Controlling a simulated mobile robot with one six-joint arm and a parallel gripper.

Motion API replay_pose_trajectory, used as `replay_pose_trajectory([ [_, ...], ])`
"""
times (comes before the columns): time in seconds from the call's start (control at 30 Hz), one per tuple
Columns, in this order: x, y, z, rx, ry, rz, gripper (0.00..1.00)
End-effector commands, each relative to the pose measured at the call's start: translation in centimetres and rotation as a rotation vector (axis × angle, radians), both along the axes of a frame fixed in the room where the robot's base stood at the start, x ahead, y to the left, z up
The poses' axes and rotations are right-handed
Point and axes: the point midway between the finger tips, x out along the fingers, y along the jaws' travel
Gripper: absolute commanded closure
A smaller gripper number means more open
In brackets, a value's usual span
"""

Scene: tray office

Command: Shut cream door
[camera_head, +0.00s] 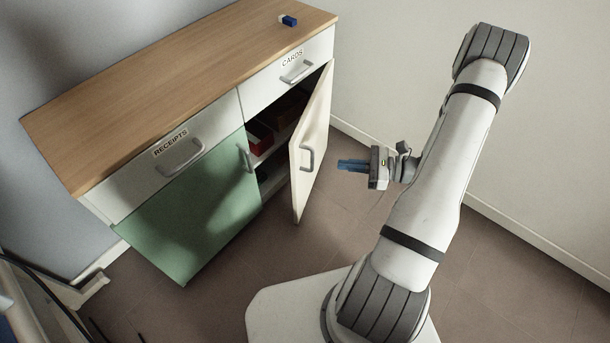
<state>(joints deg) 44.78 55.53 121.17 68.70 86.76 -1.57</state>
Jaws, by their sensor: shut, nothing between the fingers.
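The cream door (316,143) stands open on the right side of the cabinet, swung out toward the room. Its grey handle (308,158) faces left of my gripper. My gripper (340,165) is shut and empty, with its blue fingers pointing left toward the door's outer face. A small gap of floor shows between the fingertips and the door. The open compartment behind the door shows dark shelves with a red box (260,137).
The cabinet has a wooden top (150,85) with a small blue object (289,20) on it. Drawers labelled RECEIPTS (165,168) and CARDS (290,70) are above. A green door (190,210) is at left. A wall stands behind my arm; floor in front is clear.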

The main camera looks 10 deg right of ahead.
Motion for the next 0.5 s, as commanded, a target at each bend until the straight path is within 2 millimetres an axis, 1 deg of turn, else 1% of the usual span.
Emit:
replay_pose_trajectory([
  [0.03,0.0,-0.7,-2.6,0.035,0.013,-0.048,1.00],
  [0.1,0.1,-1.4,-4.2,0.070,0.025,-0.099,1.00],
  [0.13,0.1,-1.7,-4.7,0.081,0.028,-0.117,1.00],
  [0.2,0.2,-2.0,-5.4,0.098,0.033,-0.143,1.00],
  [0.3,0.5,-1.9,-5.8,0.108,0.036,-0.159,1.00],
  [0.37,0.8,-1.4,-5.8,0.108,0.036,-0.158,1.00],
  [0.5,2.1,0.7,-5.9,0.107,0.035,-0.154,1.00],
])
